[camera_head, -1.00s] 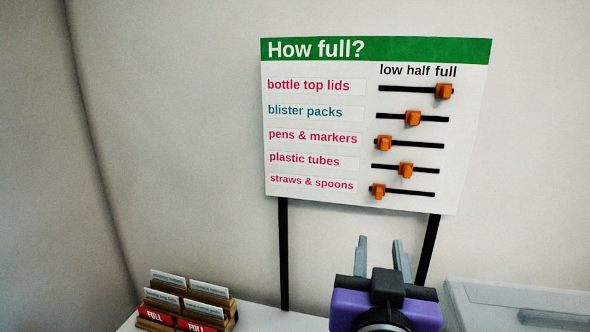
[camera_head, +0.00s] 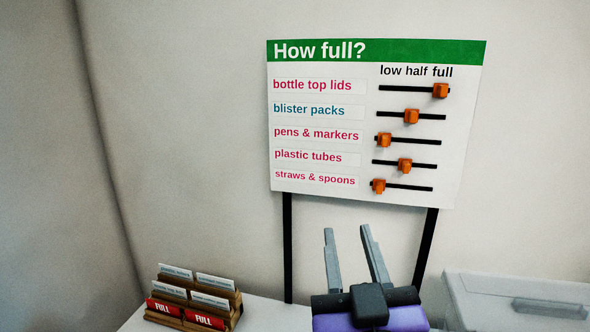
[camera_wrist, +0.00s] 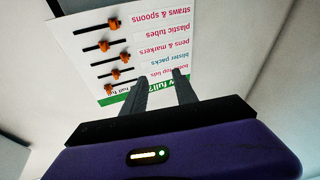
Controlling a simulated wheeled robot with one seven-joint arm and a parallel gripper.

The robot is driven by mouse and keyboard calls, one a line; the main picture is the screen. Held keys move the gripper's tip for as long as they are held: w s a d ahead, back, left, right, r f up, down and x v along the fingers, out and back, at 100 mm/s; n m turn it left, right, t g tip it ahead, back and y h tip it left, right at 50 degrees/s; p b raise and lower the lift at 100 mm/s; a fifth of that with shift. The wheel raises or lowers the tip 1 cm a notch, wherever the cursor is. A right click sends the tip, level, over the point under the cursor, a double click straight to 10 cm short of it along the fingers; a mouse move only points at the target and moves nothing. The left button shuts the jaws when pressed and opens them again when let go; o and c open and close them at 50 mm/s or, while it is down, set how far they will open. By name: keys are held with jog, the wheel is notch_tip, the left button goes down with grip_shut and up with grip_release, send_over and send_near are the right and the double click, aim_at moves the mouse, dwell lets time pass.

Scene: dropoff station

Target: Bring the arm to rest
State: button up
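My gripper (camera_head: 346,232) is in the lower middle of the head view, below the "How full?" board (camera_head: 320,198). Its two grey fingers point up and stand apart with nothing between them. In the wrist view my gripper (camera_wrist: 160,80) also shows open and empty. The board appears upside down there (camera_wrist: 75,35), beyond the fingertips. The fingers look clear of the board and its orange sliders. The bottle top lids slider (camera_head: 440,91) is at the right end, near full. The blister packs (camera_head: 411,116) and plastic tubes (camera_head: 404,166) sliders are near the middle. The pens & markers (camera_head: 384,139) and straws & spoons (camera_head: 378,186) sliders are at the left.
A wooden card rack (camera_head: 226,309) with white cards and red FULL cards stands at the lower left. A pale grey bin (camera_head: 480,296) stands at the lower right. Two black posts (camera_head: 287,250) hold the board. The wall at left is bare.

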jog(key=s+d+f+n+y, duration=0.2)
jog(key=s+d+f+y, duration=0.1)
jog(key=s+f, duration=0.95)
jog(key=s+d+f+m+g+h, duration=0.1)
jog(key=s+d+f+g, duration=0.2)
jog(key=s+d+f, duration=0.2)
jog(key=s+d+f+m+g+h, duration=0.2)
jog(key=s+f, duration=0.8)
jog(key=s, duration=0.7)
jog(key=d+g, duration=0.1)
jog(key=d, duration=0.1)
jog(key=shift+s+d+f+m, duration=0.15)
jog(key=shift+d+f+m, duration=0.15)
jog(key=shift+d+f, duration=0.1)
